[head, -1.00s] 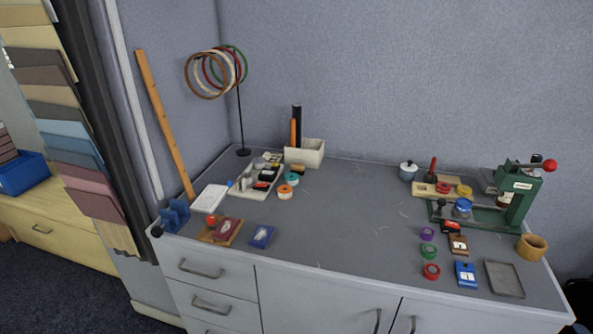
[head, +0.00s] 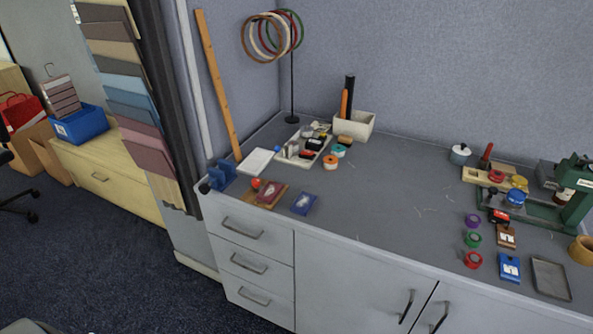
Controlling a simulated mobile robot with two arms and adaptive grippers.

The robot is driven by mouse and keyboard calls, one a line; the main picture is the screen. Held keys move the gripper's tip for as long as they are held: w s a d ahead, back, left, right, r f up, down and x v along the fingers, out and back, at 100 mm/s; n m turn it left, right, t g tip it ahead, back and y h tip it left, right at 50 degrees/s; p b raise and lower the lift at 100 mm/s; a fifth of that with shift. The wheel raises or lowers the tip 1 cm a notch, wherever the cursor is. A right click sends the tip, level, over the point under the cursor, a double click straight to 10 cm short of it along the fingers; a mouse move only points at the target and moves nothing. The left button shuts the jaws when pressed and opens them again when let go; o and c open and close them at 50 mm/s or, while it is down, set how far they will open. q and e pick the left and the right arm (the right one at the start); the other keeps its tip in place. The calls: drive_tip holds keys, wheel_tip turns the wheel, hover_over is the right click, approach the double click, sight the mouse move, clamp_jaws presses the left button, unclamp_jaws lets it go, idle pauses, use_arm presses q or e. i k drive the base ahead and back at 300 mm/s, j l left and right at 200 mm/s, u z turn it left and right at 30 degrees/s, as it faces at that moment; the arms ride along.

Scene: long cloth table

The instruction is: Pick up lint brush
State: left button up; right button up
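I cannot make out the lint brush for certain. A small block with a brown top and dark underside (head: 345,140) lies on the grey table (head: 400,200), in front of the white box; it may be a brush, but it is too small to tell. A light tray (head: 290,158) of small dark and pale items stands to its left. Neither of my grippers is in view.
A white box (head: 362,125) holds dark and orange rolls. A hoop stand (head: 292,80) is behind the tray. A green press (head: 565,205) stands at the right among several small tins and pads. The table's middle is clear. Open carpet (head: 100,270) lies at the left.

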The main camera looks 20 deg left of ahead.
sight(346, 140)
drive_tip(key=i+j+z, duration=0.65)
drive_tip(key=j+z, duration=0.15)
drive_tip(key=z, duration=0.15)
